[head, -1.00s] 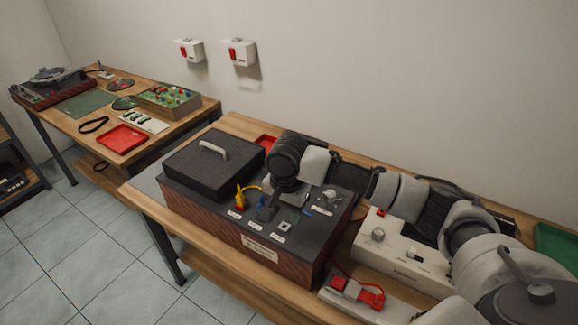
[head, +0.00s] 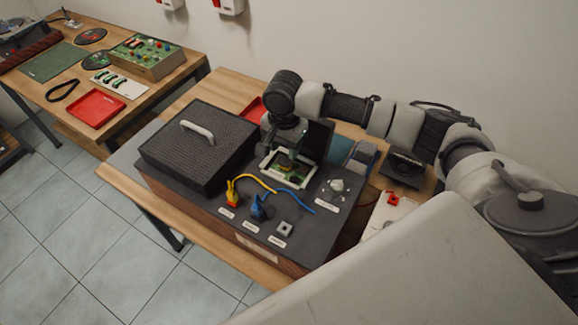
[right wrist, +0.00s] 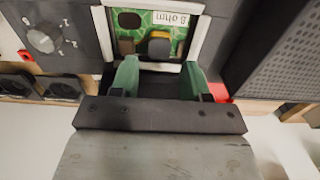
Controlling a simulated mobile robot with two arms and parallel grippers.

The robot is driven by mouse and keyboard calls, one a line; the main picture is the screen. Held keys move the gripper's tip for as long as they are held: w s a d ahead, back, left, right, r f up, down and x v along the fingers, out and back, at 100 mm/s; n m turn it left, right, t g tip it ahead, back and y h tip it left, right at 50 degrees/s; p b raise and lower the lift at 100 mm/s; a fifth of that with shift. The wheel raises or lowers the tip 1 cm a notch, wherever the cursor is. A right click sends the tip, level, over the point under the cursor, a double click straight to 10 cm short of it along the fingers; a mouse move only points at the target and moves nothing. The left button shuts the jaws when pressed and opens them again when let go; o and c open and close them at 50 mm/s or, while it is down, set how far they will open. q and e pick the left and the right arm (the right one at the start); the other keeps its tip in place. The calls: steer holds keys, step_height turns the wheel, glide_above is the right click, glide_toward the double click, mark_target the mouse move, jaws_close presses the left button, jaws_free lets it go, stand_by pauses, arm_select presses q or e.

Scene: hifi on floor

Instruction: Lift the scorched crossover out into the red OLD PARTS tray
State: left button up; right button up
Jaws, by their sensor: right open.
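The crossover (head: 288,173) is a green board inside a white-framed opening in the dark speaker cabinet (head: 215,215). The right wrist view shows the board (right wrist: 150,22) with an "8 ohm" label, a dark part and a yellowish part; I cannot make out scorching. My right gripper (right wrist: 160,78) is open, its green fingers apart at the near edge of the opening, with nothing seen between them. In the head view it hangs over the opening (head: 288,152). One red tray (head: 97,108) lies on the far table; a red corner (head: 255,110) shows behind the cabinet. Neither label is legible. My left gripper is out of view.
A black grille with a handle (head: 200,145) lies on the cabinet's left part. A yellow plug (head: 232,196) and a blue plug (head: 259,207) with leads stand in front of the opening. A grey dial (right wrist: 42,38) is beside it. The wall is close behind.

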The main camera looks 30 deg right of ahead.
mark_target(285, 162)
step_height(285, 162, down, 6)
steer(key=shift+f+p, duration=0.1)
steer(key=shift+p, duration=0.6)
steer(key=shift+w+d+f, duration=0.1)
steer(key=shift+f, duration=0.2)
steer(key=shift+c, duration=0.4)
steer(key=c, duration=0.6)
steer(key=shift+r, duration=0.1)
steer(key=shift+c, duration=0.2)
steer(key=shift+r, duration=0.55)
step_height(285, 162, up, 2)
steer(key=shift+r+b, duration=0.25)
steer(key=shift+b, duration=0.25)
steer(key=s+d+r+b, duration=0.1)
steer(key=s+d+r, duration=0.4)
steer(key=s, duration=0.5)
step_height(285, 162, up, 2)
steer(key=shift+d+r, duration=0.2)
steer(key=shift+d, duration=0.2)
steer(key=shift+s, duration=0.1)
